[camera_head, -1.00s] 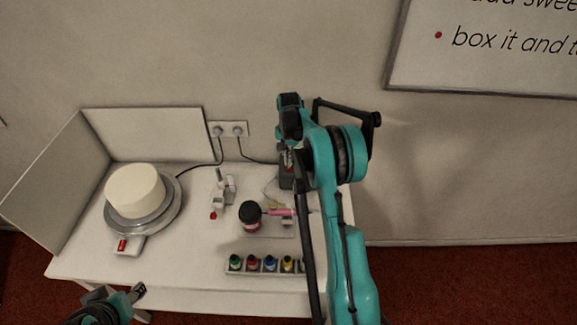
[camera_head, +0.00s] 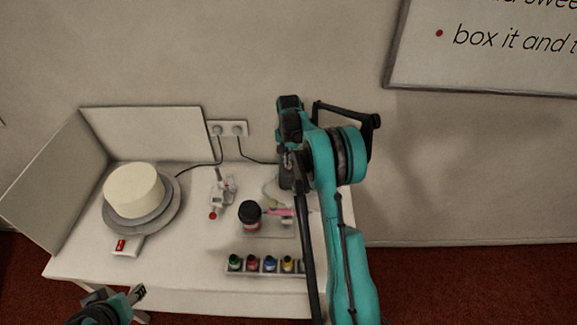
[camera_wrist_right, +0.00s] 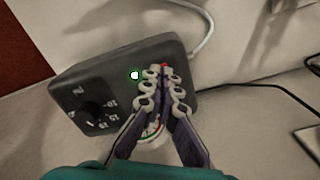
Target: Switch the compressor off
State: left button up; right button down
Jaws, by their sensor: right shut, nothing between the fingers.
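The compressor (camera_wrist_right: 75,85) is a dark grey box with a numbered dial (camera_wrist_right: 92,112) and a lit green lamp (camera_wrist_right: 134,75) in the right wrist view. In the head view the compressor (camera_head: 286,180) is partly hidden by my right arm. My right gripper (camera_wrist_right: 165,72) is shut and empty, its fingertips over the box's top face beside the lamp. A small red part shows at the tips, mostly covered; I cannot tell whether they touch it. A round gauge (camera_wrist_right: 153,131) shows partly between the fingers. My left gripper (camera_head: 138,292) is low at the left, off the table's front edge.
A white cake (camera_head: 134,188) stands on a turntable (camera_head: 165,217) at the left, before pale screens. A dark-lidded jar (camera_head: 250,212), a pink tool (camera_head: 279,213) and a row of small colour bottles (camera_head: 269,264) are on the table. Cables run to a wall socket (camera_head: 228,129).

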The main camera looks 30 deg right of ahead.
jog(key=shift+f, duration=0.3)
jog(key=shift+r, duration=0.1)
jog(key=shift+r+p, duration=0.35)
jog(key=shift+r, duration=0.45)
jog(key=shift+r+p, duration=1.45)
jog(key=shift+r, duration=1.2)
